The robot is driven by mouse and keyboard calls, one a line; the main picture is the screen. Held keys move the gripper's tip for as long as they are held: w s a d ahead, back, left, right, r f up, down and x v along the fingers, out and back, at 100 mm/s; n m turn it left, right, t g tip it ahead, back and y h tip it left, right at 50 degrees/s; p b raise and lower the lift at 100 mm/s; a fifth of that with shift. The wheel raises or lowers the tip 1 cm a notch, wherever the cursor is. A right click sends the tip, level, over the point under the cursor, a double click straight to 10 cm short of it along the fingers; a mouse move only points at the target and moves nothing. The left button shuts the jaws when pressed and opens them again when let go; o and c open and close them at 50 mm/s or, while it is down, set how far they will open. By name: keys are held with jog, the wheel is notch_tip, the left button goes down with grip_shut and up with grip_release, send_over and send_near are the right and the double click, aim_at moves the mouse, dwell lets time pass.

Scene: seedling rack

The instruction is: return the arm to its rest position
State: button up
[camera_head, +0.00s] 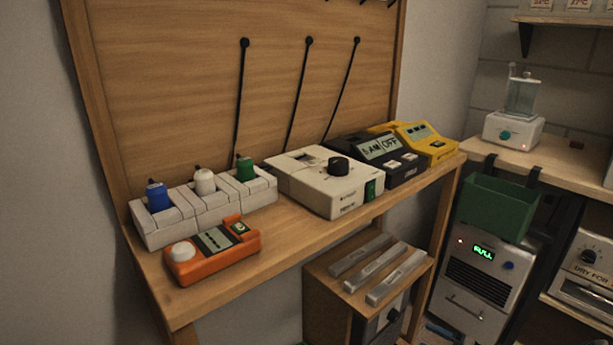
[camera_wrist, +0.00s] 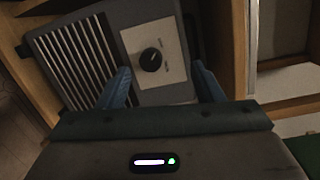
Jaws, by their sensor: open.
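My gripper (camera_wrist: 164,88) shows in the wrist view, with its two blue-grey fingers apart and nothing between them. Beyond the fingers is a grey device with a slatted grille (camera_wrist: 80,62) and a pale panel with a black knob (camera_wrist: 151,59). The fingers overlap the panel's lower part in the picture; I cannot tell how far off it is. The gripper and arm are not in the head view.
A wooden shelf (camera_head: 314,238) holds an orange device (camera_head: 212,251), white blocks with coloured plugs, a cream box (camera_head: 322,180), a black timer (camera_head: 380,160) and a yellow device (camera_head: 420,140). Below is a small wooden stand (camera_head: 335,299). A green bin (camera_head: 497,208) hangs at right.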

jog(key=s+a+r+n+g+h+p, duration=0.1)
jog(key=s+a+r+n+g+p, duration=0.2)
jog(key=a+r, duration=0.5)
jog(key=s+a+r+n+g+h+p, duration=0.15)
jog(key=a+r+g+p, duration=0.3)
jog(key=r, duration=0.85)
jog(key=s+a+r+n+g+h+p, duration=0.1)
jog(key=a+r+n+g+h+p, duration=0.25)
jog(key=r, duration=0.65)
jog(key=s+a+r+n+h+p, duration=0.1)
jog(key=s+a+r+h+p, duration=0.1)
jog(key=s+r, duration=0.4)
jog(key=s+a+r+t+h+p, duration=0.1)
jog(key=s+r+p, duration=0.5)
jog(key=r, duration=0.7)
jog(key=s+a+r+n+h+p, duration=0.1)
jog(key=s+a+r+h+p, duration=0.2)
jog(key=r, duration=0.6)
jog(key=s+a+p, duration=0.2)
jog(key=s+p, duration=0.1)
jog(key=shift+s+a+r+n+t+h, duration=0.2)
jog(key=shift+s+a+n+t+h, duration=0.05)
jog(key=shift+a+n+t+h, duration=0.05)
